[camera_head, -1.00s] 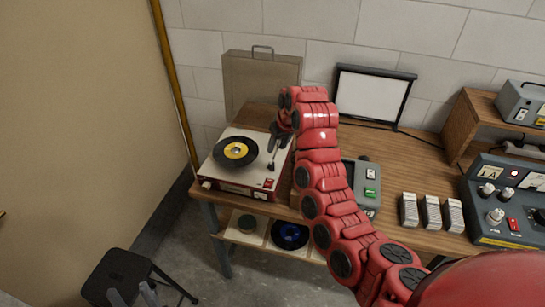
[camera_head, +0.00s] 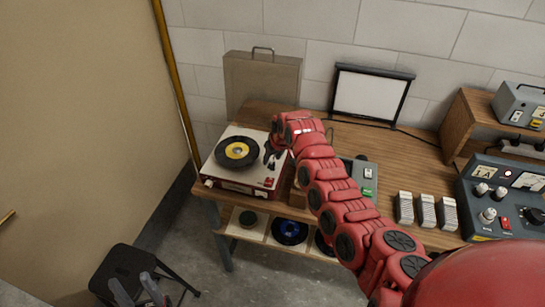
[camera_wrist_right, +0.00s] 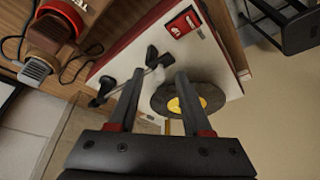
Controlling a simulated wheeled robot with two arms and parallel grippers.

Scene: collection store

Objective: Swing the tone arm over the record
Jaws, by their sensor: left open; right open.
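The record player (camera_head: 218,176), with a white deck and red sides, sits at the table's left end. A black record with a yellow label (camera_head: 237,152) lies on it and also shows in the right wrist view (camera_wrist_right: 210,95). The thin tone arm (camera_wrist_right: 128,84) lies to the side of the record, apart from it, and is partly hidden by a finger. My right gripper (camera_wrist_right: 160,74) is open above the deck, its fingertips close to the tone arm; contact cannot be told. In the head view my right arm partly covers the deck's right side. My left gripper (camera_head: 140,289) is open and empty, low at the left.
A black stool (camera_head: 122,268) stands on the floor near my left gripper. A beige case (camera_head: 262,82) and a framed screen (camera_head: 370,95) stand behind. A grey box with a green button (camera_head: 368,180) and several grey-white blocks (camera_head: 427,210) lie to the right. Records rest on the lower shelf.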

